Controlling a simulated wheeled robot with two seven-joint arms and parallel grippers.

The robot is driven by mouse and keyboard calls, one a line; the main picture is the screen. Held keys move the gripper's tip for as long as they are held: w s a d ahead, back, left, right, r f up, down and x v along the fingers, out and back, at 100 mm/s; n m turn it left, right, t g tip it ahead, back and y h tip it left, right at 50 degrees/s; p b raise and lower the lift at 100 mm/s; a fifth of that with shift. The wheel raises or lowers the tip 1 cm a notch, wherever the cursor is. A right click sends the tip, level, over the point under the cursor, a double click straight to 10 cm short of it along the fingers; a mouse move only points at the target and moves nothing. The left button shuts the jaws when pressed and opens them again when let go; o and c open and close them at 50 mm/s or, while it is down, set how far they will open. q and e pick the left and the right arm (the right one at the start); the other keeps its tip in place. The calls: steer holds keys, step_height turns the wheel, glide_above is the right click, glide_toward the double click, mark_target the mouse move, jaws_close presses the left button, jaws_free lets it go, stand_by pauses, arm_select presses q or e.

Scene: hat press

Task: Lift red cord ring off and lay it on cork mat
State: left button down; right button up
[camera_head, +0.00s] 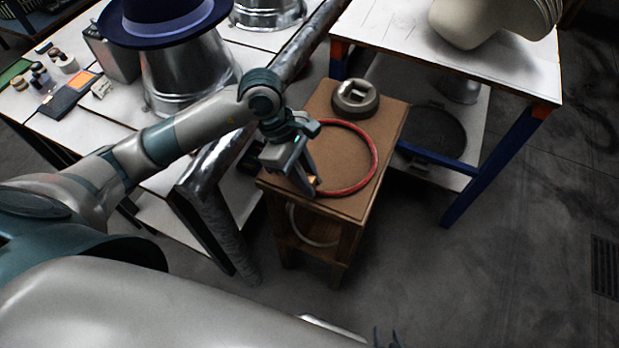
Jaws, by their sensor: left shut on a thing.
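The red cord ring (375,152) is a thin red hoop at the top of a small wooden stand, over the brown cork mat (338,150). It looks flat and level with the mat. I cannot tell whether it touches the mat all round or is held slightly above it. My left gripper (314,186) reaches in from the left and points down. It is shut on the near left part of the ring, and its fingers hide that part.
A grey ring-shaped block (356,98) sits at the stand's back edge. A blue hat (165,20) rests on a metal form (185,70) on the left bench. A white-topped table (450,50) with blue legs stands close behind right. Floor at right is clear.

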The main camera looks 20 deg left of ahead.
arm_select(q)
steer(key=shift+f+b, duration=0.15)
steer(key=shift+b, duration=0.3)
stand_by(0.6)
steer(key=c, duration=1.6)
jaws_free()
steer(key=shift+o, duration=0.2)
steer(key=d+p+v, duration=0.1)
steer(key=p+v, duration=0.2)
steer(key=v, duration=0.4)
steer(key=shift+r, duration=0.4)
